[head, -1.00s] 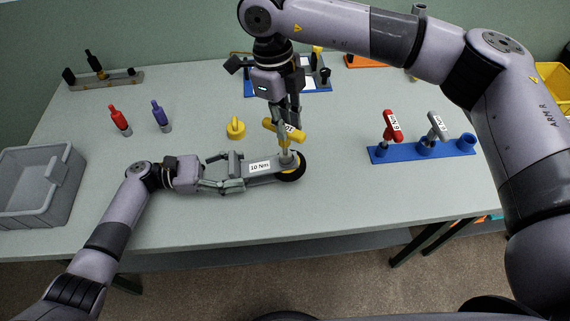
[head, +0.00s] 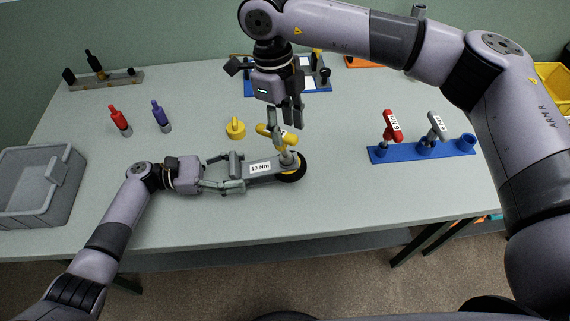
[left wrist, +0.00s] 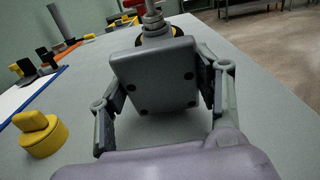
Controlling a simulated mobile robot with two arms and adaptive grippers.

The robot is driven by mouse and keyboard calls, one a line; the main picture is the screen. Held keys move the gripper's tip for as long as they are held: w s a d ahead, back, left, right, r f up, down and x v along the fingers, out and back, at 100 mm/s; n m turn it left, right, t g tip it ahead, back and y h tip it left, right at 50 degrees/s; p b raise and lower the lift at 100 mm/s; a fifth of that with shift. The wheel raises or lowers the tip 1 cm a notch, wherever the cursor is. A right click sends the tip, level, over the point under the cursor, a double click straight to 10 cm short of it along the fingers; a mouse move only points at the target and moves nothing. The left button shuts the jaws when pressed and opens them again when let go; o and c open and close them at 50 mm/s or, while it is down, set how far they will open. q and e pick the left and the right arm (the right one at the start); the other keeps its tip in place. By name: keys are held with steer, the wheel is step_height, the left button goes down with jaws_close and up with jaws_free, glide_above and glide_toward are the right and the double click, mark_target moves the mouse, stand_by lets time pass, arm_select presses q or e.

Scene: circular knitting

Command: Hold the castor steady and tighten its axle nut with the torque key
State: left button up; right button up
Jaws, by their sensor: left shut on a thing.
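The castor (head: 262,168), a grey bracket with a "10 Nm" label and a black wheel (head: 291,172) with yellow hub, lies on the table. My left gripper (head: 236,172) is shut on its plate end. The left wrist view shows the grey plate (left wrist: 155,78) between the two fingers. The yellow torque key (head: 276,136) stands upright on the castor at the wheel axle; the nut itself is hidden.
A blue rack (head: 424,150) at right holds a red key (head: 390,122) and a grey key (head: 437,124); its rightmost socket is empty. A yellow knobbed piece (head: 235,128), red bottle (head: 119,119) and blue bottle (head: 160,114) stand left. A grey bin (head: 38,186) is far left.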

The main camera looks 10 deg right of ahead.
arm_select(q)
steer(key=shift+r, duration=0.15)
arm_select(e)
steer(key=shift+o, duration=0.5)
step_height(320, 180, up, 12)
steer(key=w+a, duration=0.1)
steer(key=shift+a+f, duration=0.15)
steer(key=shift+a, duration=0.05)
steer(key=s+a+f+t, duration=0.3)
steer(key=f, duration=0.1)
steer(key=shift+n, duration=0.3)
steer(key=x, duration=1.1)
steer(key=shift+d+f, duration=0.15)
steer(key=shift+d, duration=0.1)
steer(key=shift+c, duration=0.5)
jaws_close()
steer(key=c, duration=0.5)
jaws_free()
steer(key=shift+c, duration=0.2)
jaws_close()
